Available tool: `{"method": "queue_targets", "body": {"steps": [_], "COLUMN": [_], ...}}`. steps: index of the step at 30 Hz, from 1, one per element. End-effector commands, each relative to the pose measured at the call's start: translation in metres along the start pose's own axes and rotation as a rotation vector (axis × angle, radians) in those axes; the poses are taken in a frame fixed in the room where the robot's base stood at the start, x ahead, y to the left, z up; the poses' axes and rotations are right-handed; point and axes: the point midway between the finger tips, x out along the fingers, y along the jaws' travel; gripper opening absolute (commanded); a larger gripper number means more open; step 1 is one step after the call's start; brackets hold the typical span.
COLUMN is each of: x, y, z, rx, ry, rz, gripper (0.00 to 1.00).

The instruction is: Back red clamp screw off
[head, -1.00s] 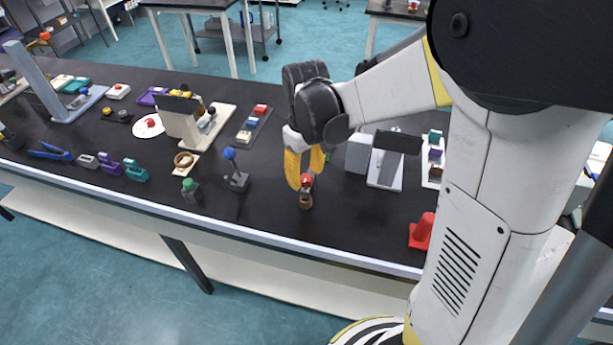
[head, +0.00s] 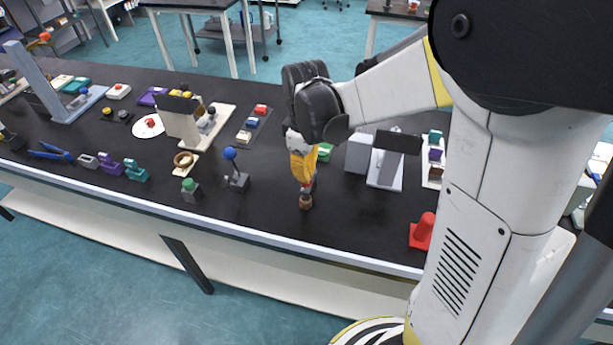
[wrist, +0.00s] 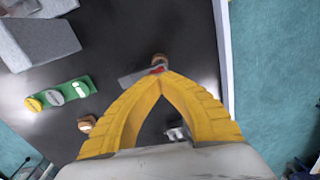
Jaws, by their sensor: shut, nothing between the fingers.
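The clamp with the red screw (head: 313,188) is a small device with a brown rounded foot (head: 305,203), near the front edge of the black bench. In the wrist view, a bit of red (wrist: 157,69) shows just past my fingertips, beside a grey bar (wrist: 131,78) and the brown part (wrist: 160,59). My gripper (head: 304,184) has yellow fingers and points down directly above the clamp. In the wrist view, its fingertips (wrist: 162,76) meet with nothing seen between them. The fingers hide most of the screw, and I cannot tell whether they touch it.
A blue-knobbed lever (head: 231,165) and a green-topped block (head: 190,189) stand to the left. A grey box (head: 359,153) and a tilted dark screen (head: 398,142) are behind to the right.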

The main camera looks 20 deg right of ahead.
Motion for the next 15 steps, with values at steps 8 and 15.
{"method": "queue_targets", "body": {"steps": [8,15], "x": [0.0001,0.0], "y": [0.0,0.0], "z": [0.0001,0.0002], "rx": [-0.265,-0.401], "ry": [0.0,0.0], "rz": [0.0,0.0], "gripper": [0.0,0.0]}}
